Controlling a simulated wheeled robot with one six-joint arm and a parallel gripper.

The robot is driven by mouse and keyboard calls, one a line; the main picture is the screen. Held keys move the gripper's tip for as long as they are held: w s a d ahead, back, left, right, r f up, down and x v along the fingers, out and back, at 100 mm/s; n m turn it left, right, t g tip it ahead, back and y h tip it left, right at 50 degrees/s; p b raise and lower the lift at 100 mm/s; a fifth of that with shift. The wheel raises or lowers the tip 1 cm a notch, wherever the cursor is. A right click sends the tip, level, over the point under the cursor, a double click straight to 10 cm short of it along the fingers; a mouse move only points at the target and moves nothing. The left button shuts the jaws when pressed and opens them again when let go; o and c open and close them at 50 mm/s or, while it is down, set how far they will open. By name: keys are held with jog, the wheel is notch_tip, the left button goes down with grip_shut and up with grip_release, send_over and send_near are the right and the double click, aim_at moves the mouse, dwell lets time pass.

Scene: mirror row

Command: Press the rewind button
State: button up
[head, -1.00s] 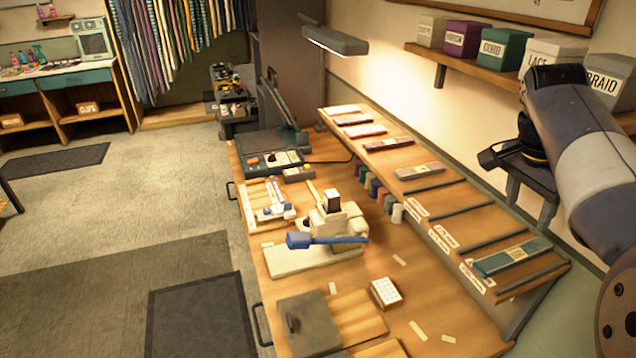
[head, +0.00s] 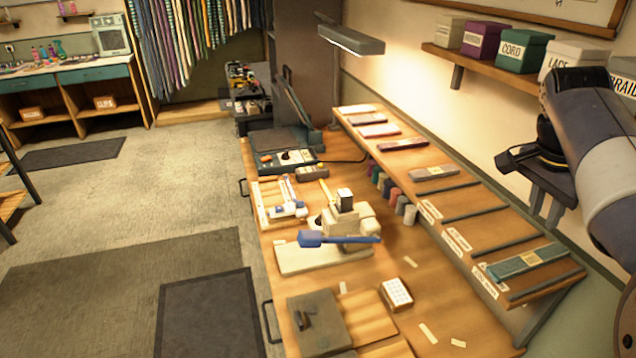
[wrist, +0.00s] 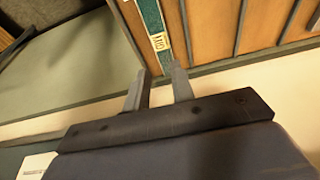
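A dark machine with a raised lid stands at the far end of the workbench in the head view. Its front control panel (head: 285,158) carries a dark knob and small coloured controls. Which of them is the rewind button is too small to tell. My gripper (wrist: 162,85) shows in the wrist view with its two grey fingers apart and nothing between them. Beyond the fingertips is a sloped wooden rack holding a teal labelled strip (wrist: 152,25).
A cream press with a blue lever (head: 340,239) stands mid-bench. A sloped rack (head: 450,205) runs along the wall side, below a shelf of labelled boxes (head: 522,52). A lamp (head: 350,40) hangs above the bench's far end.

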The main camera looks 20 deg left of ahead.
grip_shut()
dwell(1.2)
